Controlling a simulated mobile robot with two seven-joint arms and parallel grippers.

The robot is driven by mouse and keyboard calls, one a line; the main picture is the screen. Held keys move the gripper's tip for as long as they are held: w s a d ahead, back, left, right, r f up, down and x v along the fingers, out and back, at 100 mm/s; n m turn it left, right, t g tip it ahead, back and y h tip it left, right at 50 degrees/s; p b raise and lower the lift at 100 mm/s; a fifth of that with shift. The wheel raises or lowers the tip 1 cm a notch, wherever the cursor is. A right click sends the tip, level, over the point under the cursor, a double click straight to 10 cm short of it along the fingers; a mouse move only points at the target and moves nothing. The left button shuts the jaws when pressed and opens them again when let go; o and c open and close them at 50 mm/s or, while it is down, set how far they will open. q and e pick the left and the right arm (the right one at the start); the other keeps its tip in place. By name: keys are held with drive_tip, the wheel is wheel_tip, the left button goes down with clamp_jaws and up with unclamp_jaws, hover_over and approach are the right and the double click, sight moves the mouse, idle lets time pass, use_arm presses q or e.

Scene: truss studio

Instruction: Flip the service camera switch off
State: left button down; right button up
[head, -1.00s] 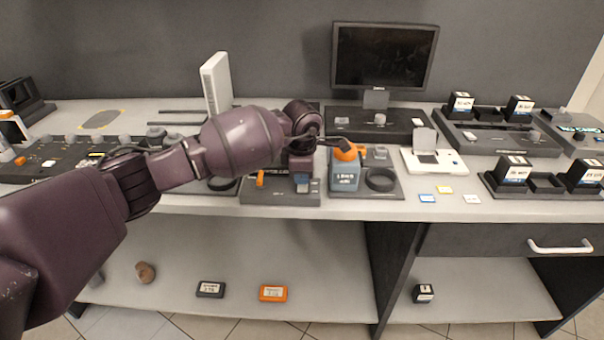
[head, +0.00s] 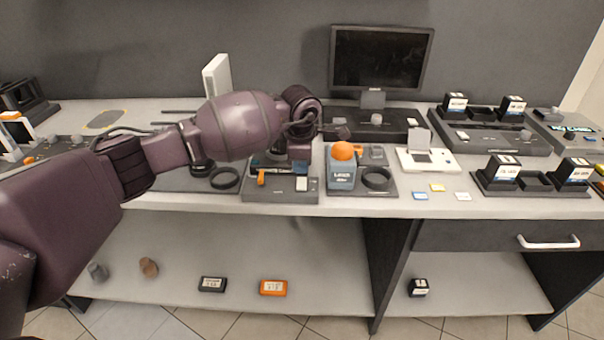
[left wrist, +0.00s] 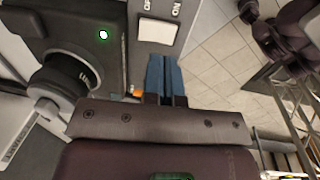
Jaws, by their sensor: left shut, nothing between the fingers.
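The service camera appears to be the dark grey unit (head: 280,194) on the bench, with an orange lever (head: 261,177) and a white rocker switch (head: 301,184) on top. In the left wrist view the white rocker switch (left wrist: 157,32) has "OFF" and "ON" printed beside it, and a small green light (left wrist: 103,34) glows on the dark housing. I cannot tell which side of the rocker is pressed. My left gripper (left wrist: 163,60) is shut and empty, its blue fingertips close to the switch's near edge. Contact is unclear. My right gripper is not in view.
A blue-grey box with an orange dome (head: 342,150) and a black ring (head: 377,179) stand to the right. A monitor (head: 380,58) stands behind. The bench's front edge (head: 330,209) is close, with a lower shelf beneath.

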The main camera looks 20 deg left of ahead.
use_arm(q)
wheel_tip(320, 180, up, 4)
wheel_tip(320, 180, up, 5)
hover_over(301, 188)
drive_tip(key=shift+s, duration=0.25)
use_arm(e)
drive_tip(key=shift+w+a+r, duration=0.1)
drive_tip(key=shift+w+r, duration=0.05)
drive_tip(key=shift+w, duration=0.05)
use_arm(q)
drive_tip(key=b, duration=0.2)
drive_tip(key=w+b, duration=0.1)
drive_tip(key=b, duration=0.1)
drive_tip(key=shift+w+a+r+b, duration=0.15)
drive_tip(key=shift+a+r+b, duration=0.1)
drive_tip(key=shift+b, duration=0.1)
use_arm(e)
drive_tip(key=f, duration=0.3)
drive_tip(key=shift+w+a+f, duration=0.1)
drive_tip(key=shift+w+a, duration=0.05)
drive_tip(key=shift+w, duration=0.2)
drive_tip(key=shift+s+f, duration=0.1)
